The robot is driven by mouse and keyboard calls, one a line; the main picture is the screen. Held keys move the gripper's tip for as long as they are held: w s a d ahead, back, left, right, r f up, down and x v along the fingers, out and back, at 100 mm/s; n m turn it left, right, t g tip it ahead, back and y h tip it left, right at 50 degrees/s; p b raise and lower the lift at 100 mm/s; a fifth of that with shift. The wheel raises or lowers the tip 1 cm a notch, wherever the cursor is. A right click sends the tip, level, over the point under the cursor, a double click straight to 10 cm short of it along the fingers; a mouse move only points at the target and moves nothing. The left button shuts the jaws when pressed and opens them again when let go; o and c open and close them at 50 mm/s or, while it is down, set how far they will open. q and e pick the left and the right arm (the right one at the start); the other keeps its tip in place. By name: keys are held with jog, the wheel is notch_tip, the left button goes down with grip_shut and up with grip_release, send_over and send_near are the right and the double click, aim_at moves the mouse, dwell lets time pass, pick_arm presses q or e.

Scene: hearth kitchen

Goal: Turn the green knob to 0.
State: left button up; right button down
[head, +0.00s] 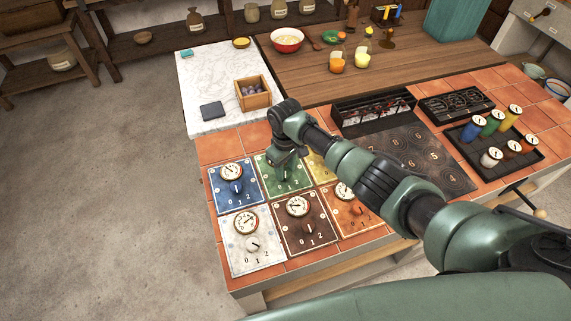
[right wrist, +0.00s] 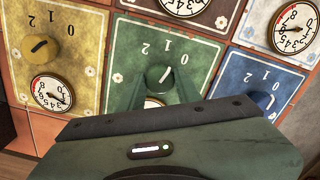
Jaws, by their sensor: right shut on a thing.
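The green panel (head: 299,183) sits among several coloured panels on the tiled counter; its dial is hidden by my arm in the head view. My right gripper (head: 284,168) is down over this panel. In the right wrist view, where the panels appear upside down, the green knob (right wrist: 159,76) is between my right gripper's fingers (right wrist: 162,90), which are shut on it. The knob's pale line slants up and right in that view, toward the side of the 0, seemingly between 1 and 0. The green dial (right wrist: 153,103) is mostly hidden by the gripper. My left gripper is not in view.
The blue panel (head: 222,194) and yellow panel (head: 322,174) flank the green one closely. White (head: 268,261), brown (head: 288,243) and orange (head: 344,222) panels lie in front. A wooden box (head: 254,104) and a dark slate (head: 212,110) sit on the marble behind.

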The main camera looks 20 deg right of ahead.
aim_at(286, 172)
jog(key=m+p, duration=0.2)
jog(key=m, duration=0.2)
jog(key=shift+m, duration=0.4)
dwell(0.4)
jog(key=c, duration=1)
grip_release()
jog(key=shift+o, duration=0.2)
notch_tip(286, 172, up, 8)
jog(key=shift+f, duration=0.1)
jog(key=shift+f, duration=0.1)
